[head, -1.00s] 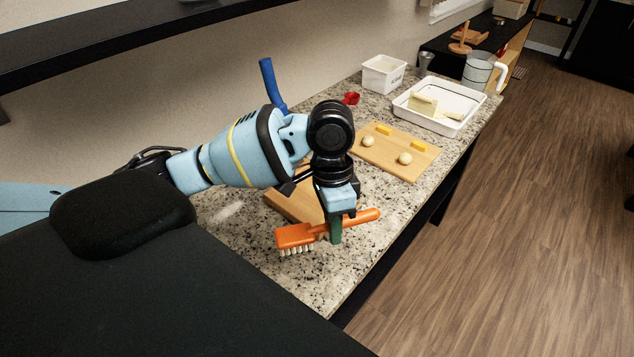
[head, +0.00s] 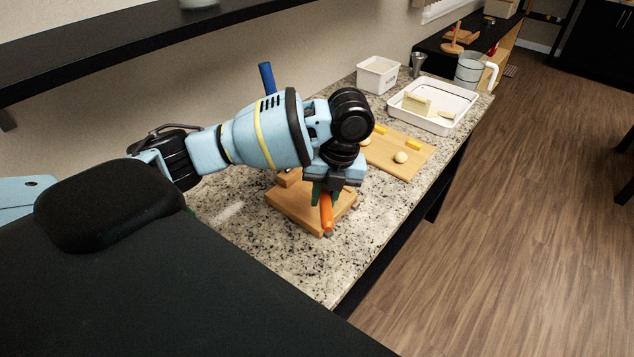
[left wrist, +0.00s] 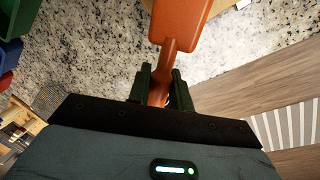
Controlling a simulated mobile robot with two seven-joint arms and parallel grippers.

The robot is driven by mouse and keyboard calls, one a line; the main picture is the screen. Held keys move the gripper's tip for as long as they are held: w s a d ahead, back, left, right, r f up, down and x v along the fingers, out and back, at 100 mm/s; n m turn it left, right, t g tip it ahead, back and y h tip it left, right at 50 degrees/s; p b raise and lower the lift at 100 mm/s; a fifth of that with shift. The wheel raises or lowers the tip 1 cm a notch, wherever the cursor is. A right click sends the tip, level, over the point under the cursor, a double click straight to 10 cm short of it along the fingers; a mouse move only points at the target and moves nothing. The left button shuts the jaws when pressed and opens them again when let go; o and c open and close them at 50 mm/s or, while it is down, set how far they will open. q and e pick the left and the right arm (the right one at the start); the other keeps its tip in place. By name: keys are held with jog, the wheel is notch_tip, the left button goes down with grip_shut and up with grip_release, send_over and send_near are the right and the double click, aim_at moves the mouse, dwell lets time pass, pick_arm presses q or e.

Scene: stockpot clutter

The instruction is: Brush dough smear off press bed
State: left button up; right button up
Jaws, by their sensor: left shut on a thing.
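My left gripper (head: 323,192) is shut on the orange brush (head: 327,212) above the front part of the wooden press base (head: 294,212). In the left wrist view the brush's broad orange back (left wrist: 182,25) extends beyond the gripper fingers (left wrist: 158,88). The blue press lever (head: 267,78) stands up behind my arm. Much of the press bed is hidden, and I cannot make out a dough smear. My right gripper is not in view.
A white tray (head: 437,121) and white tub (head: 378,75) stand farther back.

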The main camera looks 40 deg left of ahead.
pick_arm(q)
jog(key=m, duration=0.1)
jog(key=a+m, duration=0.1)
jog(key=m, duration=0.1)
jog(key=w+m+t, duration=0.1)
jog(key=m, duration=0.1)
jog(key=shift+a+r, duration=0.25)
jog(key=shift+r, duration=0.15)
jog(key=m, duration=0.1)
jog(key=a+m, duration=0.1)
jog(key=m, duration=0.1)
jog(key=shift+w+r+m+t, duration=0.1)
jog(key=shift+w+m+t, duration=0.1)
jog(key=shift+m+t, duration=0.1)
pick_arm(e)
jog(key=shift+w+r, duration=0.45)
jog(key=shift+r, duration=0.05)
pick_arm(q)
jog(key=shift+y, duration=0.3)
